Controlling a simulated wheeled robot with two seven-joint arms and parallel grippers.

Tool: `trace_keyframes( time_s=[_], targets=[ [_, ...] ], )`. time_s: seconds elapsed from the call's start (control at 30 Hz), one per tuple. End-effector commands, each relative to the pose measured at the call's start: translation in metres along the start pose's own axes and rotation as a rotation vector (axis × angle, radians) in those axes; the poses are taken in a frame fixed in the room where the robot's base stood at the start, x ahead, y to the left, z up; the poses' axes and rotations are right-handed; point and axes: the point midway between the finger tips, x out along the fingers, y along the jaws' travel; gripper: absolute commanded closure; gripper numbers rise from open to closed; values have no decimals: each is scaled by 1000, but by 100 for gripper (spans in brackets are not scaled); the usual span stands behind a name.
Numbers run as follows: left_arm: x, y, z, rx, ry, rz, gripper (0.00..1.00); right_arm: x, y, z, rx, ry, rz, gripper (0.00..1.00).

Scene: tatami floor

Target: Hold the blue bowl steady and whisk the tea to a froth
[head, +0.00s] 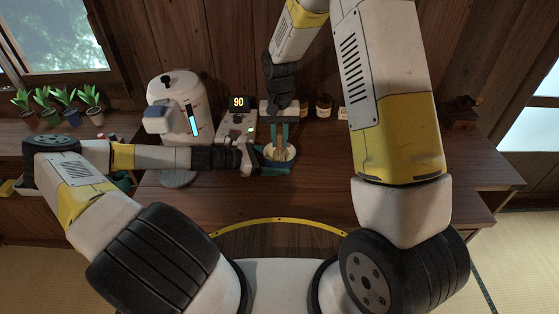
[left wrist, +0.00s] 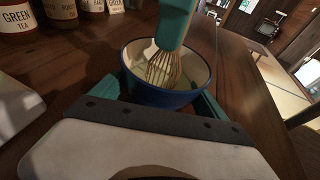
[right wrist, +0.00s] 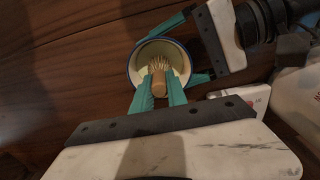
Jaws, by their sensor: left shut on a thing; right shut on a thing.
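The blue bowl (left wrist: 160,97) with a cream inside stands upright on the dark wooden table. My left gripper (head: 278,163) reaches in from the left, its teal fingers on opposite sides of the bowl, shut on it. My right gripper (right wrist: 160,94) comes down from above, shut on the handle of a bamboo whisk (right wrist: 159,68). The whisk's tines (left wrist: 162,70) are down inside the bowl. The tea shows as a yellowish-green area in the bowl in the right wrist view; I cannot tell whether it has froth.
A white kettle-like machine (head: 178,110) and a device with a lit "90" display (head: 238,118) stand behind my left forearm. Labelled jars (head: 323,106) line the back. A grey disc (head: 178,178) lies at the left. The table right of the bowl looks clear.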

Motion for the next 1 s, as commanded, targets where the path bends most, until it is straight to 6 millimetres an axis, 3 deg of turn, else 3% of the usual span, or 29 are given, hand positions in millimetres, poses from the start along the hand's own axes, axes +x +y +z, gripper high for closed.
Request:
trace_keyframes(
  time_s=[0.7, 1.0],
  targets=[
    [0, 0, 1, 1, -1, -1, 38, -44, 0, 0, 0, 2, -1, 100],
    [0, 0, 1, 0, -1, -1, 38, -52, 0, 0, 0, 1, 0, 100]
  ],
)
